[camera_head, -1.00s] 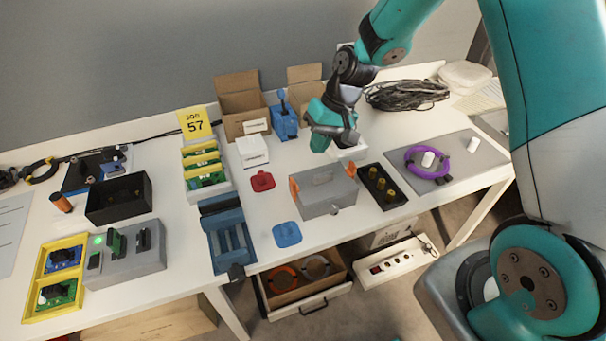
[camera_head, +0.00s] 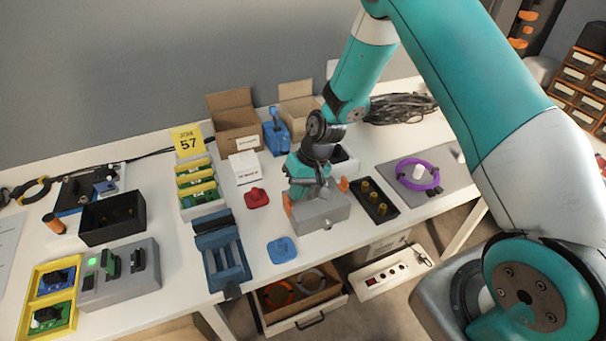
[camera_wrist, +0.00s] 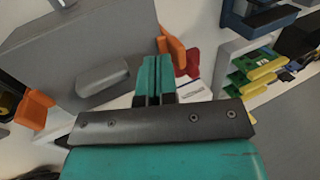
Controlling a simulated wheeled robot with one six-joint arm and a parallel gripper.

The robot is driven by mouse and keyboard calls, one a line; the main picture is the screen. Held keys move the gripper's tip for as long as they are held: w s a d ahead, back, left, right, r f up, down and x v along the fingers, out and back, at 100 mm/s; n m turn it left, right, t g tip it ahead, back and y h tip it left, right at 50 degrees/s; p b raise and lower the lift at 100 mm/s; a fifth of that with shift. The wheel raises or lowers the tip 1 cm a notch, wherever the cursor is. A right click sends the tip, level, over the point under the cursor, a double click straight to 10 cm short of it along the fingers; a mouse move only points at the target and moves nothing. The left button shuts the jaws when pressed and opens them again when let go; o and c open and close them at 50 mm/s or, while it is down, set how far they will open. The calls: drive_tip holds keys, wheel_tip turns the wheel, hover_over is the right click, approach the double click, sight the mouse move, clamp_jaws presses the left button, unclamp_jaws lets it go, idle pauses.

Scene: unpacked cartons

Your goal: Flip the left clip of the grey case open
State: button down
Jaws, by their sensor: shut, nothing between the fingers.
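The grey case (camera_head: 322,214) stands on the white table, with its grey handle (camera_wrist: 103,77) on top in the wrist view. The left orange clip (camera_head: 287,204) is at the case's left end; it also shows in the wrist view (camera_wrist: 173,46) just right of my fingertips. The right orange clip (camera_head: 344,185) is at the other end, and shows at the left of the wrist view (camera_wrist: 34,108). My gripper (camera_wrist: 155,62) is shut and empty, low over the case close to the left clip. Contact cannot be told. My arm hides part of the case top in the head view.
A red piece (camera_head: 256,198) lies left of the case and a blue piece (camera_head: 281,250) in front-left. A black tray with yellow-topped parts (camera_head: 373,204) stands close on the right. A white box (camera_head: 245,168) and open cartons (camera_head: 234,133) stand behind.

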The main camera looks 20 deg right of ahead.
drive_tip(key=shift+a+f, duration=0.2)
drive_tip(key=shift+f, duration=0.25)
